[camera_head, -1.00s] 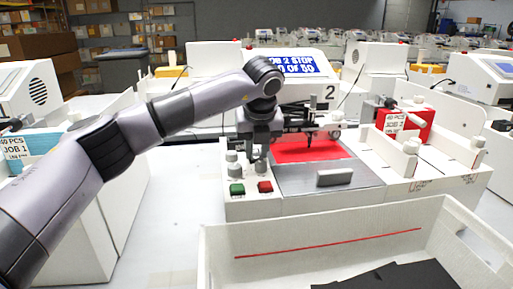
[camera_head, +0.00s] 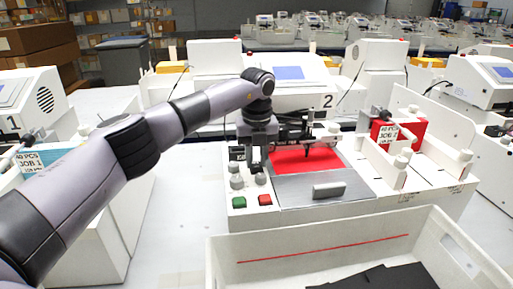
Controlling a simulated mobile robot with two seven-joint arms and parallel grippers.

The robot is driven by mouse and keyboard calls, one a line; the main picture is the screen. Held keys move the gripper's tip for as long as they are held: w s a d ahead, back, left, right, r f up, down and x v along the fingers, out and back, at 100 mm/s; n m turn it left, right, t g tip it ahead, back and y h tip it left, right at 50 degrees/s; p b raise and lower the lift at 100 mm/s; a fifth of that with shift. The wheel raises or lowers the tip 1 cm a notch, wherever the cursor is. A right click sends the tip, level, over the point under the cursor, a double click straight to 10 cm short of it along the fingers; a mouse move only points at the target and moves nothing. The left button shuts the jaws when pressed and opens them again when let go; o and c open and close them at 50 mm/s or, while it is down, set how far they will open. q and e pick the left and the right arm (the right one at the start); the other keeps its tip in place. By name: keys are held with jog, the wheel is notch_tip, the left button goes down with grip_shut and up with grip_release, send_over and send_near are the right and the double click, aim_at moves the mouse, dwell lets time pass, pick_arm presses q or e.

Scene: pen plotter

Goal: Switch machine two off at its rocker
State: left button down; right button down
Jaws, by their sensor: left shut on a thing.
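Machine two (camera_head: 300,95), white with a "2" on its head, stands at the centre. Its screen (camera_head: 289,73) is plain blue with no text. Its front panel has grey knobs (camera_head: 236,182), a green button (camera_head: 238,202) and a red button (camera_head: 265,200). A small black part with white marks (camera_head: 237,153), perhaps the rocker, sits at the panel's back left. My left gripper (camera_head: 256,164) points down just right of it, behind the knobs. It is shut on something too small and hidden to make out. My right gripper is out of view.
A red sheet (camera_head: 305,160) lies on the plotter bed under the pen carriage. A white bin (camera_head: 225,250) with black sheets stands in front. A red block (camera_head: 398,134) with a job card is at right. Machine one (camera_head: 30,100) stands at left.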

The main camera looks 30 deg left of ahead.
aim_at(256, 166)
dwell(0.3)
pick_arm(q)
jog(key=c, duration=0.9)
grip_release()
jog(key=shift+r, duration=0.1)
jog(key=shift+s+d+r+b, duration=0.1)
jog(key=shift+r+b, duration=0.15)
jog(key=shift+r, duration=1.55)
jog(key=shift+s+r+b, duration=0.1)
jog(key=shift+r+b, duration=0.1)
jog(key=shift+r, duration=1.55)
